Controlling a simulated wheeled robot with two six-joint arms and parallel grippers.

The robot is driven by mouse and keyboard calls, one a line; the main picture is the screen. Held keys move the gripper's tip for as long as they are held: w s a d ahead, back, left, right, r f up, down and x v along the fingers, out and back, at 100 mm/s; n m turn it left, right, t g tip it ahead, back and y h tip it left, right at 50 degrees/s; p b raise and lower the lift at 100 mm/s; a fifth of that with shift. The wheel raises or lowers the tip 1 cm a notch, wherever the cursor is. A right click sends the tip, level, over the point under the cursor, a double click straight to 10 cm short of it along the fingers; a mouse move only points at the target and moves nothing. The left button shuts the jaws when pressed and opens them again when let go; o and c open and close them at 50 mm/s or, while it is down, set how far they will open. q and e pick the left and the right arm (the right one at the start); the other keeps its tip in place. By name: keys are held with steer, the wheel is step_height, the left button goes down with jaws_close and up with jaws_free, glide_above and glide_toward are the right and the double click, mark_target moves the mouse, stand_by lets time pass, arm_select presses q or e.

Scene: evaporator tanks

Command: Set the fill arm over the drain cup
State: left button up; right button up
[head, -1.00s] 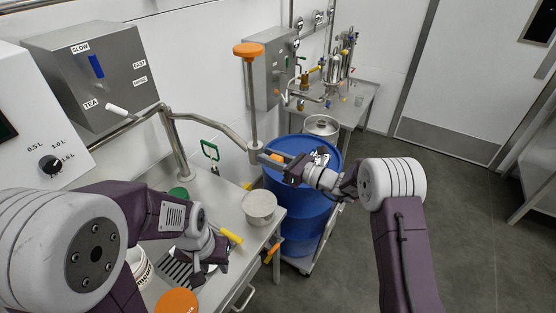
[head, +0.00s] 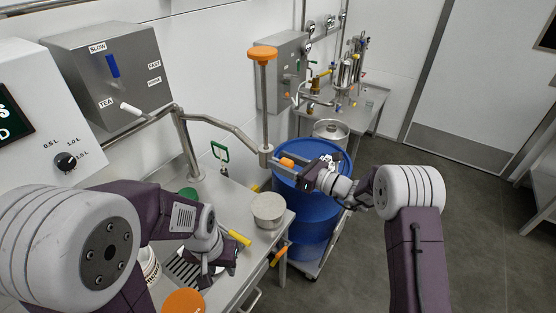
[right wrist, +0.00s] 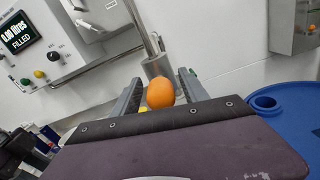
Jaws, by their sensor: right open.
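The fill arm (head: 228,128) is a jointed steel pipe. It runs right from a post on the steel bench to a collar and a tall rod with an orange cap (head: 263,54). An orange knob (head: 287,161) sticks out by the collar. My right gripper (head: 290,163) is open, with its fingers on either side of the knob (right wrist: 160,92); contact is unclear. The outlet end hangs over or near the blue drum. A round grey cup (head: 268,211) at the bench's right edge may be the drain cup. My left gripper (head: 215,258) is low over the bench; its jaws are unclear.
The blue drum (head: 313,212) stands right of the bench. A slotted grate (head: 184,268) and an orange lid (head: 184,302) are near my left gripper. A control box with a blue lever (head: 112,66) stands behind. The floor to the right is clear.

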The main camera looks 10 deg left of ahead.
mark_target(293, 166)
steer(key=v, duration=0.7)
steer(key=shift+s+d+r+b, duration=0.1)
steer(key=shift+s+d+b, duration=0.05)
steer(key=shift+b, duration=0.2)
